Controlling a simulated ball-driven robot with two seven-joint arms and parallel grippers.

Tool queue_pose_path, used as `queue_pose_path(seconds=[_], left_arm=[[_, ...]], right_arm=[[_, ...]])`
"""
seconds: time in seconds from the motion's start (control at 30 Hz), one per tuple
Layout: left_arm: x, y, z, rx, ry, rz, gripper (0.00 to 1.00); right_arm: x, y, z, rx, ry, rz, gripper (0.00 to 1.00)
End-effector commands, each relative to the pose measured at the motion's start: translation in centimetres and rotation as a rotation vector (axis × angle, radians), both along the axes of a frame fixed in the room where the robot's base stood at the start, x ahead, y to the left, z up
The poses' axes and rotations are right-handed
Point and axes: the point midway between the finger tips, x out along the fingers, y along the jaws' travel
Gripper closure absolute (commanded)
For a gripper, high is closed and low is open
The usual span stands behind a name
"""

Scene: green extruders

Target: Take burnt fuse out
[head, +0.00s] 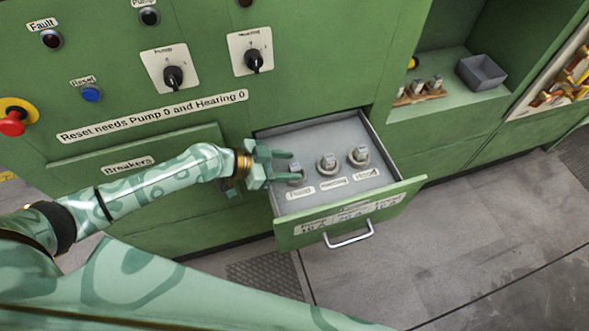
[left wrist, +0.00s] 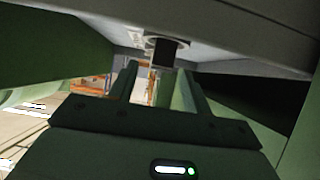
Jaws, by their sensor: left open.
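An open grey drawer (head: 349,121) with a green front holds three grey fuses in round sockets, in a row. The left fuse (head: 295,168) is partly hidden by my left gripper (head: 289,166); the middle fuse (head: 328,161) and right fuse (head: 360,155) stand clear. My left gripper is open, its fingers at the left fuse. In the left wrist view a fuse with a dark body (left wrist: 166,52) and round collar shows between and beyond the open fingers (left wrist: 160,75). I cannot tell which fuse is burnt. My right gripper is out of view.
The green panel carries a pump switch (head: 173,77), a heating switch (head: 253,60), a blue reset button (head: 91,94) and a red stop button (head: 13,121). A niche at right holds spare fuses on a wooden rack (head: 420,97) and a grey bin (head: 481,72).

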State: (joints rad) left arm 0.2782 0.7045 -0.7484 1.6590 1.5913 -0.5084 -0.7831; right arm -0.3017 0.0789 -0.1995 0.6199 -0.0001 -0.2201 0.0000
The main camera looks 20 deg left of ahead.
Motion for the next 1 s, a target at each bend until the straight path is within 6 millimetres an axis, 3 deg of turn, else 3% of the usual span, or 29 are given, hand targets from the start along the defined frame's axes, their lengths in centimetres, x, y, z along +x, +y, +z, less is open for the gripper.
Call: queue_pose_path(seconds=[0.13, 0.4, 0.6, 1.0], left_arm=[[1.1, -1.6, -0.9, -0.001, -0.002, 0.001, 0.51], [1.3, -1.8, -1.2, 0.001, -0.001, 0.0, 0.51], [1.3, -1.8, -1.2, 0.001, -0.001, 0.0, 1.0], [1.3, -1.8, -0.4, 0.001, -0.003, -0.001, 1.0]], right_arm=[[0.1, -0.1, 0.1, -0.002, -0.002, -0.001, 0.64], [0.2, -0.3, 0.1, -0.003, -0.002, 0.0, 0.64], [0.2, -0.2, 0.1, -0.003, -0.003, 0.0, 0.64], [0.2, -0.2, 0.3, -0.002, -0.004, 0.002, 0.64]])
